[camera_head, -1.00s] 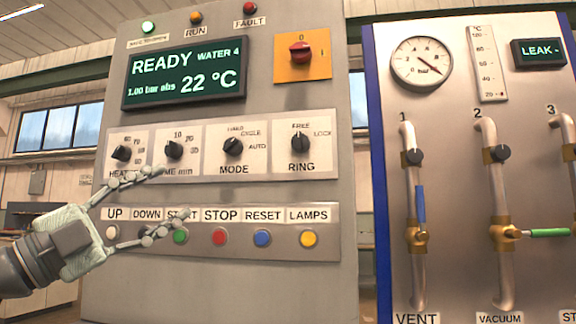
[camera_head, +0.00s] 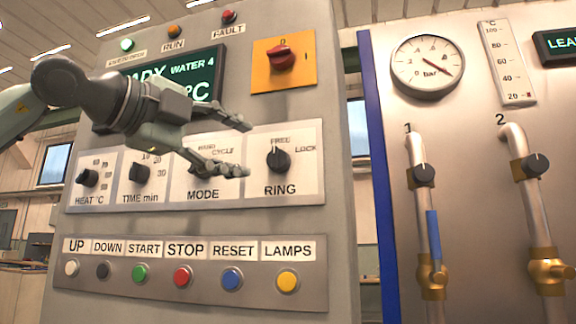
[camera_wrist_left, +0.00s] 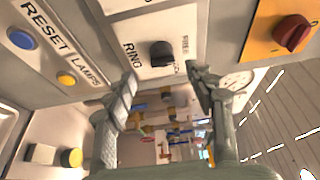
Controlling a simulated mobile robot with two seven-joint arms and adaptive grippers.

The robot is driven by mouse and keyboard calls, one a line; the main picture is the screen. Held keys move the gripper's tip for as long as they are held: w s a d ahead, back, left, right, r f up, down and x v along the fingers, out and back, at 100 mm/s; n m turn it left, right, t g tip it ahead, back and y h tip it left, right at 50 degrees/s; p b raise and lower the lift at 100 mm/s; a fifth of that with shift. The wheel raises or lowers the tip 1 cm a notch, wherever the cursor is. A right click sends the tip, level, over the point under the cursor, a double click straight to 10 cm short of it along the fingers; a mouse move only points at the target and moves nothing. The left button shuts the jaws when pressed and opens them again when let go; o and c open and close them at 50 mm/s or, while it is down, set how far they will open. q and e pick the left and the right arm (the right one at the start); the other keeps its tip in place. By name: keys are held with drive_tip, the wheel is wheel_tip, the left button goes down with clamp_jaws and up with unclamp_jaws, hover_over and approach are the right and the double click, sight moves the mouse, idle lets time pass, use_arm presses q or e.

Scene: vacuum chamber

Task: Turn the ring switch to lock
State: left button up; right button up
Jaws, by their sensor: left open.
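The ring switch (camera_head: 278,160) is a black knob on a white plate labelled RING, with FREE above it and LOCK to its upper right. Its pointer is up, toward FREE. It also shows in the left wrist view (camera_wrist_left: 162,54), above the gap between the fingers. My left gripper (camera_head: 248,148) is open and empty, just left of the ring switch and in front of the mode switch plate. Its fingers point right, toward the ring switch, apart from it. The mode knob is hidden behind the gripper. My right gripper is not in view.
The heat knob (camera_head: 87,178) and time knob (camera_head: 139,172) sit left. A row of buttons, with the yellow LAMPS button (camera_head: 287,281) at its right end, lies below. A red switch on an orange plate (camera_head: 267,76) is above. A pipe panel stands right.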

sight(273, 158)
use_arm(q)
drive_tip(key=p+x, duration=0.2)
drive_tip(key=x, duration=0.5)
drive_tip(key=shift+w+d+r, duration=0.1)
drive_tip(key=shift+w+d, duration=0.05)
drive_tip(key=shift+d, duration=0.2)
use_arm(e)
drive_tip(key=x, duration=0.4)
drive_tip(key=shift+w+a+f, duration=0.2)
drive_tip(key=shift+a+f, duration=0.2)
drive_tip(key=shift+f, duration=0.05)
use_arm(q)
drive_tip(key=shift+c, duration=0.5)
drive_tip(key=c, duration=1.1)
drive_tip(key=shift+o, duration=0.2)
